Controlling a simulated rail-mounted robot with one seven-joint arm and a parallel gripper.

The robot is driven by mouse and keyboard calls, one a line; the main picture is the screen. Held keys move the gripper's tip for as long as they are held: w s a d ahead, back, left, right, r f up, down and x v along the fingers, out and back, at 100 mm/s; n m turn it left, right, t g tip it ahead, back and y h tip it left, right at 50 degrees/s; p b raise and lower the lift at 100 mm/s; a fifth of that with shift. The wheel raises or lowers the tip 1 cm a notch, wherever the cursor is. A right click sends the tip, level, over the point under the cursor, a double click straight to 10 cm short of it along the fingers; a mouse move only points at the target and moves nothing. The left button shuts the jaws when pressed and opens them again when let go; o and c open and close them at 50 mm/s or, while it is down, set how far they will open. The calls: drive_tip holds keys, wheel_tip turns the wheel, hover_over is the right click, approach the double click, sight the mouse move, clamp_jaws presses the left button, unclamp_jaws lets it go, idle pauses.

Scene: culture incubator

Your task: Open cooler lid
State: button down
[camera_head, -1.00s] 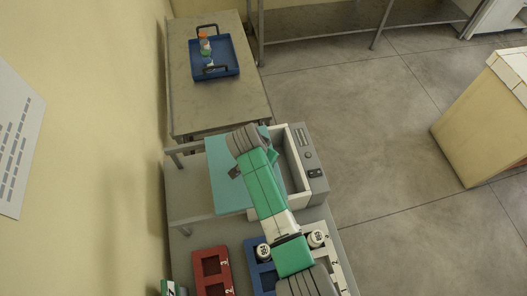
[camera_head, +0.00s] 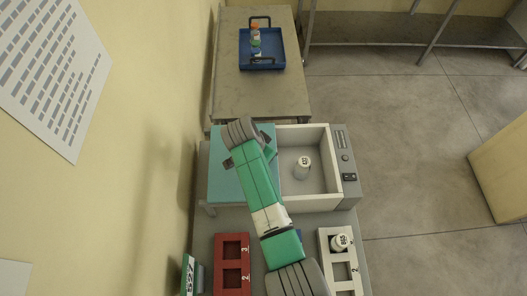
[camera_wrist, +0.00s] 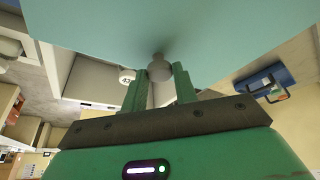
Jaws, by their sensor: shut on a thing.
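The cooler (camera_head: 318,203) is a pale box with a grey control panel on its right side. Its flat teal lid (camera_head: 222,178) lies off to the left, and the right part of the cooler is open. A white-capped vial (camera_head: 302,168) stands inside. My gripper (camera_wrist: 161,72) is under the lid in the wrist view, its green fingers on either side of the lid's round grey knob (camera_wrist: 159,66) and shut on it. In the head view my arm covers the lid's right part and hides the fingers.
A red rack (camera_head: 219,262) and a white rack (camera_head: 325,262) with a capped vial stand in front of the cooler. Behind it, a table (camera_head: 228,95) holds a blue tray (camera_head: 243,48) with bottles. Wall is close on the left; open floor lies right.

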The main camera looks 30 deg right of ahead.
drive_tip(key=c, duration=1.1)
unclamp_jaws()
drive_tip(key=v, duration=0.7)
drive_tip(key=shift+r, duration=0.35)
drive_tip(key=shift+a, duration=0.1)
